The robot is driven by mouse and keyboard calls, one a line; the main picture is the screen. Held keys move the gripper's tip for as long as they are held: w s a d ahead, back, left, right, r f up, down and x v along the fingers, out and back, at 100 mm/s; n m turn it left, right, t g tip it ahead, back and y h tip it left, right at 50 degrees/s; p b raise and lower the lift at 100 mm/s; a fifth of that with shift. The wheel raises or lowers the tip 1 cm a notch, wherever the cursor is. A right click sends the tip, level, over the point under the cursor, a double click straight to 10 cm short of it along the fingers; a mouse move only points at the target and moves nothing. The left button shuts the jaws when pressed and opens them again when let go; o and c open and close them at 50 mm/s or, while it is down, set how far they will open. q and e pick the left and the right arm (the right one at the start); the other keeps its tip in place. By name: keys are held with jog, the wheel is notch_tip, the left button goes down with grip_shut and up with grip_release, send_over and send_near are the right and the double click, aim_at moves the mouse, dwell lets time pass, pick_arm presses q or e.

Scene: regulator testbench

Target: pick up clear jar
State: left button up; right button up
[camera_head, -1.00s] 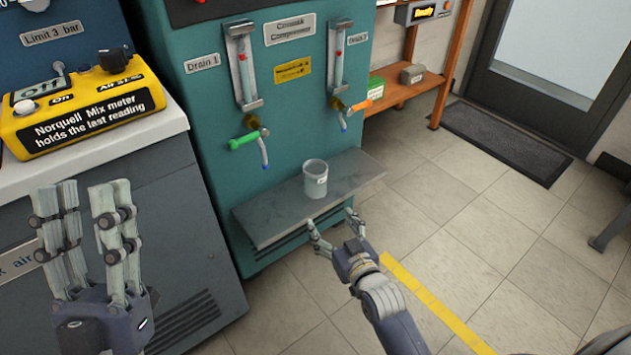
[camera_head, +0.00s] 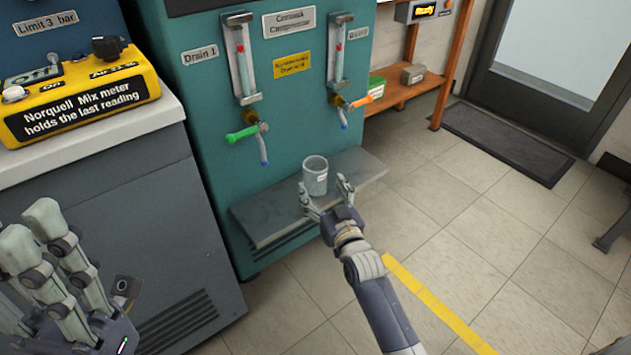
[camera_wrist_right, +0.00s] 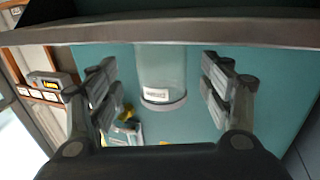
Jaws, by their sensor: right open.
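The clear jar (camera_head: 315,176) stands upright on the grey shelf (camera_head: 270,218) at the front of the teal compressor cabinet. It has a small white label. My right gripper (camera_head: 326,193) is open, with its fingers on either side of the jar's lower front in the head view. In the right wrist view the jar (camera_wrist_right: 161,75) shows between the two spread fingers of the right gripper (camera_wrist_right: 162,88), with gaps on both sides. My left gripper (camera_head: 50,245) is raised at the lower left, away from the jar, its fingers extended and apart from anything.
Two drain valves, one with a green handle (camera_head: 242,134) and one with an orange handle (camera_head: 367,100), hang above the shelf. A yellow mix meter (camera_head: 80,100) sits on the left counter. A wooden rack (camera_head: 412,88) stands right of the cabinet.

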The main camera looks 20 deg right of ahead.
aim_at(320, 185)
jog(key=shift+w+a+b, duration=0.15)
jog(key=shift+w+b, duration=0.95)
jog(key=shift+w, duration=1.1)
jog(key=shift+c, duration=0.4)
jog(key=shift+r, duration=0.1)
jog(key=c, duration=1.1)
